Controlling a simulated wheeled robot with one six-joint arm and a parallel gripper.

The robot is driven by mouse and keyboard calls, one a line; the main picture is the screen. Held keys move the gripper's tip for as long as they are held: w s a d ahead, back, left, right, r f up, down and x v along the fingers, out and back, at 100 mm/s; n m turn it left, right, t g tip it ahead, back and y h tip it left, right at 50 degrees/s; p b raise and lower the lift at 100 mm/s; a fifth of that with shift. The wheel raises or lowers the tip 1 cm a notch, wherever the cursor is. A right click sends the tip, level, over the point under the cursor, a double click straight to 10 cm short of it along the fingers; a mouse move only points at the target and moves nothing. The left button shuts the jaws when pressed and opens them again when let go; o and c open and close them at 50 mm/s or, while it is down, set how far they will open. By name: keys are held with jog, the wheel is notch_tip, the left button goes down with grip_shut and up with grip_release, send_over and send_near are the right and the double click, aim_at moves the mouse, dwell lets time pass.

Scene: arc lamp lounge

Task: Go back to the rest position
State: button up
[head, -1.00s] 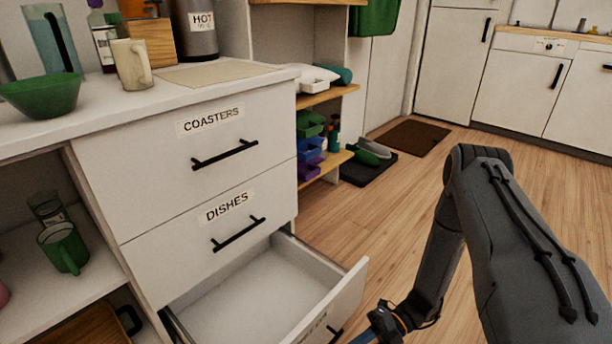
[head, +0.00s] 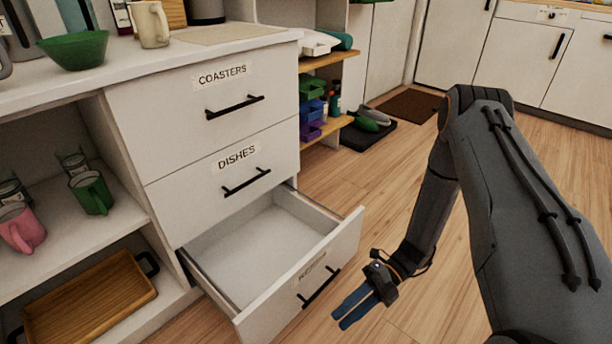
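My gripper (head: 349,316) shows in the head view at the lower middle, in front of the open bottom drawer (head: 345,250). Its two blue fingers point down and to the left, apart from the drawer's front and handle. A narrow gap shows between the fingers, and nothing is held. My arm reaches in from the right side. The bottom drawer is pulled out and the visible part of its inside is empty. Its label is partly readable.
The COASTERS drawer (head: 160,112) and DISHES drawer (head: 190,204) are shut. A green bowl (head: 75,50) and cream mug (head: 150,25) stand on the counter. Shelves at left hold a green mug (head: 93,192), pink mug (head: 22,228) and wooden tray (head: 90,305). Wooden floor (head: 400,200) lies clear beyond.

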jog(key=w+a+r+n+h, duration=0.1)
jog(key=a+r+n+h, duration=0.25)
jog(key=r+n, duration=0.6)
jog(key=a+r+n+h, duration=0.3)
jog(key=r+n+h, duration=0.2)
jog(key=r+n, duration=0.45)
jog(key=s+a+r+n+t+h, duration=0.1)
jog(key=s+a+r+n+t, duration=0.25)
jog(key=s+r+n, duration=0.45)
jog(key=s+a+r+n+t+h, duration=0.15)
jog(key=s+r+n+t, duration=0.3)
jog(key=r+n, duration=0.7)
jog(key=d+r+m+p, duration=0.2)
jog(key=d+r+p, duration=0.8)
jog(key=p, duration=0.7)
jog(key=d+r+m+h+p, duration=0.1)
jog(key=d+r+m+p, duration=0.2)
jog(key=d+r+p, duration=0.7)
notch_tip(320, 180, up, 6)
jog(key=p, duration=0.8)
jog(key=shift+w+d, duration=0.25)
jog(key=shift+w, duration=0.1)
jog(key=shift+a+f, duration=0.1)
jog(key=shift+f, duration=0.05)
